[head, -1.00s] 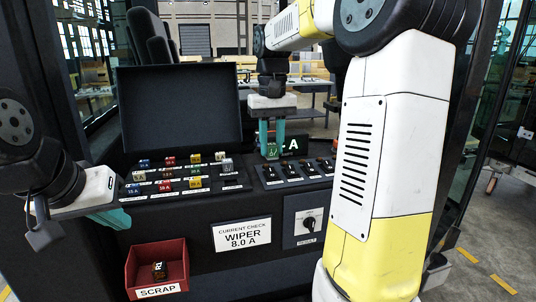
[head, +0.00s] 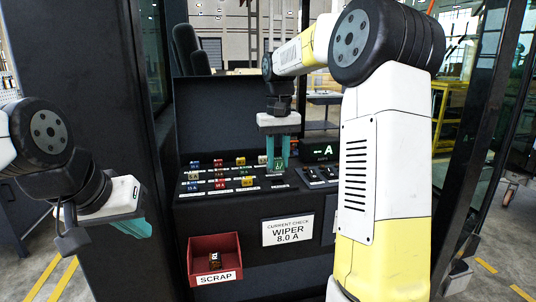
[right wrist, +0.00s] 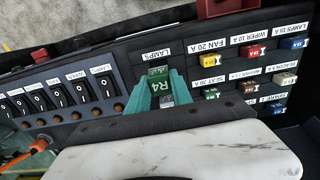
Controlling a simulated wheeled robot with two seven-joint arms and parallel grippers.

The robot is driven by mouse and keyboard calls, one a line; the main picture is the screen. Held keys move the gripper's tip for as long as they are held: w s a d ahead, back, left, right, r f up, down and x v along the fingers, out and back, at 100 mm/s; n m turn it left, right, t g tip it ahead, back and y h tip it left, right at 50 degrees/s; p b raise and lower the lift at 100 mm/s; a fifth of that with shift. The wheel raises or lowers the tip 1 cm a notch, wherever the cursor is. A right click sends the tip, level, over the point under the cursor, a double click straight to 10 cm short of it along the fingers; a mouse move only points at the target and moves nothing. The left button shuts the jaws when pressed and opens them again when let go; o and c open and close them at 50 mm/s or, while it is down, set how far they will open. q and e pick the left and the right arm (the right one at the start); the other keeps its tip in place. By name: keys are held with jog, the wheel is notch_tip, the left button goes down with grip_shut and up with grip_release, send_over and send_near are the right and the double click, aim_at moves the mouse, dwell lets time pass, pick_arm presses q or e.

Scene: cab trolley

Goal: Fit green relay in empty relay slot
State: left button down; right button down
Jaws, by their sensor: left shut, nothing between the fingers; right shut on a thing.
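My right gripper (head: 278,166) is shut on the green relay (head: 279,164), over the right end of the fuse panel (head: 205,197). In the right wrist view the relay (right wrist: 158,72), marked R4, sits between the teal fingers (right wrist: 160,92), close to a LAMPS label. The fingers and relay cover the spot below, so I cannot see the empty relay slot or tell whether the relay touches the panel. My left gripper (head: 135,228) is shut and empty, off to the left, clear of the console.
Several coloured fuses (right wrist: 250,49) stand beside the relay. A row of rocker switches (right wrist: 52,98) lies on its other side. A red scrap bin (head: 203,242) holding a dark block (head: 214,260) hangs below the panel.

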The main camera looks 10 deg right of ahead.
aim_at(278, 169)
jog(key=shift+f, duration=1.6)
jog(key=shift+f, duration=0.6)
dwell(1.0)
jog(key=c, duration=1.1)
grip_release()
jog(key=shift+o, duration=0.2)
